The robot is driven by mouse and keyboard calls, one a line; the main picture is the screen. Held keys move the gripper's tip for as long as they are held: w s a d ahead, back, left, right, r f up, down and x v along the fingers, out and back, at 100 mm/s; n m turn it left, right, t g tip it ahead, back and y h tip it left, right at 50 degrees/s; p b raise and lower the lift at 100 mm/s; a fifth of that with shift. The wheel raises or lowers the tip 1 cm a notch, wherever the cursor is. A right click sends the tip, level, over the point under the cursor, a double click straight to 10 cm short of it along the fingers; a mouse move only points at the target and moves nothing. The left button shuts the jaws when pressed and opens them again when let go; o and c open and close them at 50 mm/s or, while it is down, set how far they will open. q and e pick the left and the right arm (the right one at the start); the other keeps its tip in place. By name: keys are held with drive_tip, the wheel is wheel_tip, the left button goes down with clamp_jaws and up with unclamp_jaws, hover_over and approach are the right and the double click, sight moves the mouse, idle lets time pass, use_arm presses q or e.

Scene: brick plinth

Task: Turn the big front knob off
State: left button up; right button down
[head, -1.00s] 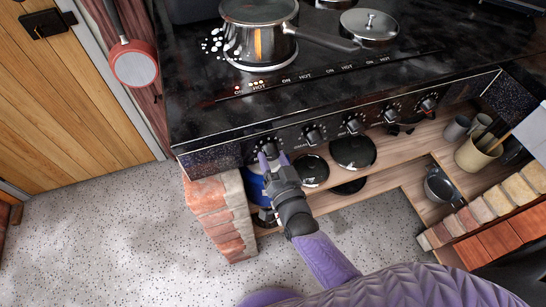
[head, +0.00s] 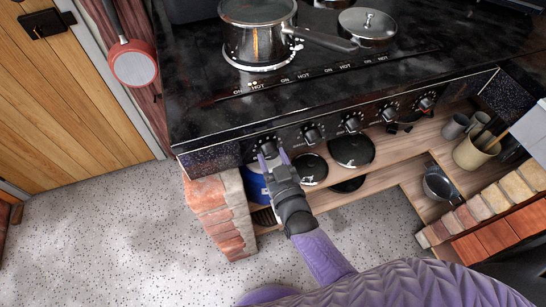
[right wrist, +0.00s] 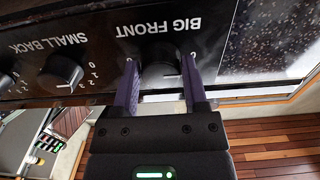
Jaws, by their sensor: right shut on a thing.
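The big front knob (right wrist: 160,70) is the leftmost dark knob on the stove's front panel (head: 292,137), labelled BIG FRONT upside down in the right wrist view. It also shows in the head view (head: 267,147). My right gripper (right wrist: 162,82) is shut on this knob, one purple finger on each side. It also shows in the head view (head: 270,157), reaching up from below. The fingers hide part of the dial markings. The ON and HOT labels (head: 248,89) for the front left plate show no orange glow. My left gripper is not in view.
A steel pot (head: 258,35) stands on the front left plate, with white spots at its base. The small back knob (right wrist: 62,72) is beside the held knob. A brick pillar (head: 220,213) and a shelf with black lids (head: 352,150) lie below the panel.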

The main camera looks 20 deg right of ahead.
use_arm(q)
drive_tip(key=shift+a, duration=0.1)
use_arm(e)
drive_tip(key=shift+c, duration=0.6)
unclamp_jaws()
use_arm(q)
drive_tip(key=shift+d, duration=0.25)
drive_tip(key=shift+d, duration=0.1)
use_arm(e)
drive_tip(key=shift+s, duration=0.3)
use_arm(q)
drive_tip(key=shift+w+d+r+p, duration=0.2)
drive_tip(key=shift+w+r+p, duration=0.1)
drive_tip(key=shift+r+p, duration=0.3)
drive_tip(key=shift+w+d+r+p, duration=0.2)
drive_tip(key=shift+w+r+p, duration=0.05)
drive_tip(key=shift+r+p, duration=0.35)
use_arm(e)
drive_tip(key=s, duration=0.9)
drive_tip(key=shift+s+d, duration=0.15)
drive_tip(key=shift+d, duration=0.05)
